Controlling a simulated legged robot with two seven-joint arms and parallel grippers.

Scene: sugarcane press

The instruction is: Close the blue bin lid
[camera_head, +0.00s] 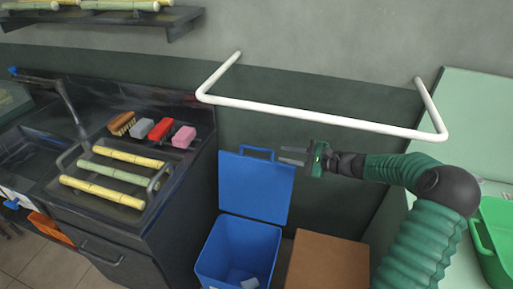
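The blue bin (240,250) stands on the floor right of the dark counter. Its blue lid (255,187) is open and stands upright at the back, with a handle (247,152) along its top edge. Some pale scraps (250,283) lie inside the bin. My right gripper (293,156) comes in from the right at the lid's upper right corner, its fingers pointing left with a gap between them. It holds nothing, and I cannot tell whether it touches the lid. My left gripper is not in view.
A white rail (315,115) juts from the wall above the bin. A brown box (327,263) stands right of the bin. A green crate (490,240) is at the far right.

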